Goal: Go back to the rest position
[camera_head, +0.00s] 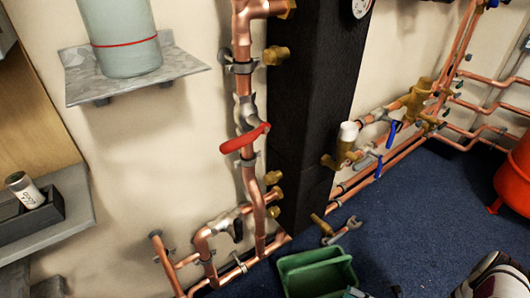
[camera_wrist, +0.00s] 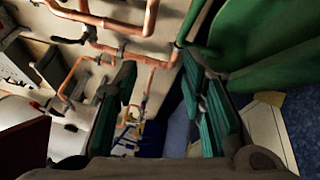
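My gripper (camera_wrist: 160,98) shows in the wrist view with its two teal-padded fingers wide apart. Nothing is between the fingers, so it is open and empty. Past the fingers I see copper pipes (camera_wrist: 125,52) and a pale wall. My gripper cannot be made out in the head view. There, the copper manifold (camera_head: 246,120) runs up the wall with a red lever handle (camera_head: 245,138).
A green bin (camera_head: 316,274) stands on the blue floor (camera_head: 425,215) beside a wrench (camera_head: 342,231). A large green surface (camera_wrist: 262,40) is close to my right finger. A shelf (camera_head: 135,76) holds a grey cylinder (camera_head: 120,38). A red object (camera_head: 515,175) is at the right.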

